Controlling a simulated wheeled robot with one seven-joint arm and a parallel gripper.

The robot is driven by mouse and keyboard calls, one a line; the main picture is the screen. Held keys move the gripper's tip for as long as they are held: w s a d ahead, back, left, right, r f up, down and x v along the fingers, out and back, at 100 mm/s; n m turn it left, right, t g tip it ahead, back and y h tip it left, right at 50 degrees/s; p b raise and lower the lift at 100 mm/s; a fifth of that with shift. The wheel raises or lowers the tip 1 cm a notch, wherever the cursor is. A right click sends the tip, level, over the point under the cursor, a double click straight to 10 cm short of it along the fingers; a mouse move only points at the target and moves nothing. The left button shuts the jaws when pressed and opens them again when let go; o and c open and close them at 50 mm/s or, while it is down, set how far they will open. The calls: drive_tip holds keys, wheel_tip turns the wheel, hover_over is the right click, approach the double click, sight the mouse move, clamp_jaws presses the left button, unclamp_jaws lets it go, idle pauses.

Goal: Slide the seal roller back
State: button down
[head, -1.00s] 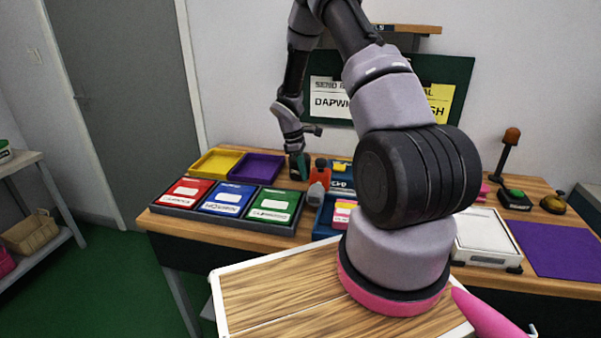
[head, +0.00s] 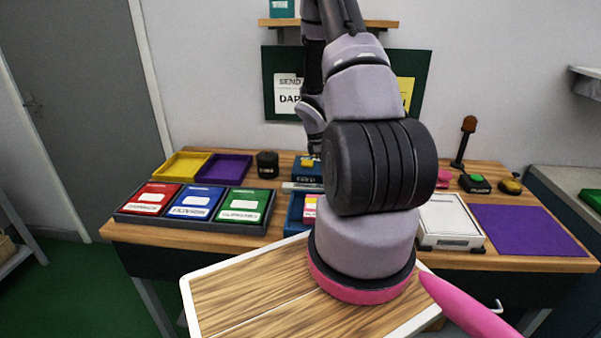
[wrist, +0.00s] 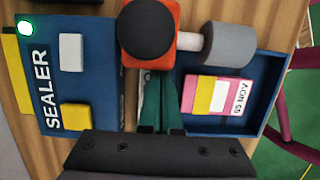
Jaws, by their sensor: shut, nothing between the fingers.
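The seal roller is a grey cylinder (wrist: 229,45) on an orange carriage (wrist: 180,42) with a round black knob (wrist: 147,30), at the top middle of the wrist view. In the head view my arm hides it. The blue sealer (wrist: 88,88) is to its left, with white and yellow buttons and a lit green lamp. A blue tray (wrist: 283,75) holds a pink, yellow and white packet (wrist: 216,95) below the grey cylinder. My gripper (wrist: 158,75) is shut and empty, its fingers just below the orange carriage in the picture. Whether they touch it is unclear.
Red, blue and green packets lie in a dark tray (head: 125,216) on the left. Yellow (head: 163,172) and purple (head: 207,176) trays and a black pot (head: 267,163) stand behind. A white-topped device (head: 447,222) and purple mat (head: 533,237) are on the right.

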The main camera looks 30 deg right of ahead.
drive_tip(key=s+d, duration=0.1)
drive_tip(key=d, duration=0.1)
drive_tip(key=s+d, duration=0.2)
drive_tip(key=d, duration=0.1)
drive_tip(key=s+d, duration=0.2)
drive_tip(key=shift+d, duration=0.3)
drive_tip(key=shift+s, duration=0.1)
drive_tip(key=w+a, duration=0.1)
drive_tip(key=a, duration=0.1)
drive_tip(key=w+a, duration=0.1)
drive_tip(key=shift+w+a, duration=0.35)
drive_tip(key=shift+a, duration=0.05)
drive_tip(key=v, duration=1)
drive_tip(key=shift+s+d, duration=0.15)
